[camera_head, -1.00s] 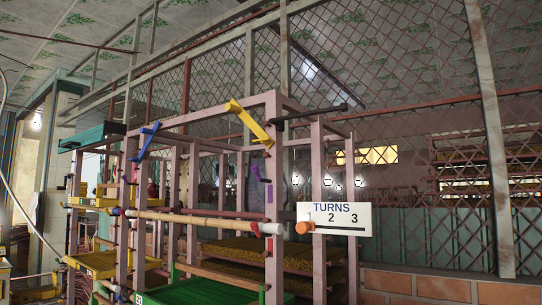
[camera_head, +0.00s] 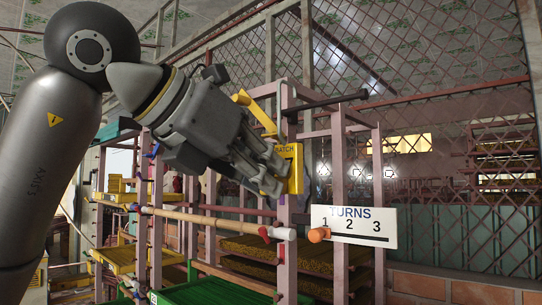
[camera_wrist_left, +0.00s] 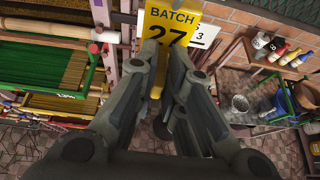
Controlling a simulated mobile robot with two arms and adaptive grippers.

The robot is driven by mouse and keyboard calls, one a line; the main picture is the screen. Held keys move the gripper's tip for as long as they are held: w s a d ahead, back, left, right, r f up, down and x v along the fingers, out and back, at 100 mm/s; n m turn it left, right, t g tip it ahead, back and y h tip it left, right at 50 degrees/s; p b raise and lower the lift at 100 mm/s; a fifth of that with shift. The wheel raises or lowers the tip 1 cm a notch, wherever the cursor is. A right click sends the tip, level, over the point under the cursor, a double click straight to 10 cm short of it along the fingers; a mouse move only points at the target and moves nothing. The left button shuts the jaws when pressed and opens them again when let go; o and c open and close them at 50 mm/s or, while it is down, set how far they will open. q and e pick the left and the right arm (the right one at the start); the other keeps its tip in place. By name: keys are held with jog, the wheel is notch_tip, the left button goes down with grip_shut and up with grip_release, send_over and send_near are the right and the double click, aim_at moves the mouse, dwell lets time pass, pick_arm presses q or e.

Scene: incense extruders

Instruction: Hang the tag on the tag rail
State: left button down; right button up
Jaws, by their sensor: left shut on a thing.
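A yellow tag (camera_head: 291,165) marked BATCH hangs from my left gripper (camera_head: 276,176) in front of a pink upright post. My left gripper is shut on the tag. In the left wrist view the tag (camera_wrist_left: 172,20) reads BATCH 27 and sits at the fingertips (camera_wrist_left: 166,62). A dark rod (camera_head: 325,102) with a knobbed end juts right from the frame, above the tag and apart from it. A pale round rail (camera_head: 205,219) runs lower left. I cannot tell for certain which is the tag rail. My right gripper is not in view.
A white TURNS board (camera_head: 352,237) is fixed below and right of the tag. A yellow lever (camera_head: 243,98) is partly behind my arm. The pink frame (camera_head: 287,250) holds green and yellow trays. Bottles and a bucket (camera_wrist_left: 240,103) stand lower right.

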aim_at(302, 175)
pick_arm(q)
jog(key=shift+w+d+r+p, duration=0.2)
jog(key=shift+w+r+p, duration=0.05)
jog(key=shift+r, duration=0.2)
jog(key=shift+w+d+r+p, duration=0.2)
jog(key=shift+r, duration=0.2)
jog(key=shift+w+d+p, duration=0.55)
jog(key=shift+w+d, duration=0.35)
jog(key=shift+w, duration=0.2)
jog(key=shift+w+d+p, duration=0.6)
jog(key=shift+w+d, duration=0.05)
jog(key=shift+w, duration=0.3)
jog(key=shift+w+d+p, duration=0.55)
jog(key=shift+w+d, duration=0.1)
jog(key=shift+w, duration=0.25)
jog(key=shift+a+f+b, duration=0.1)
jog(key=shift+f+b, duration=0.85)
jog(key=shift+s, duration=0.1)
jog(key=c, duration=1.5)
grip_release()
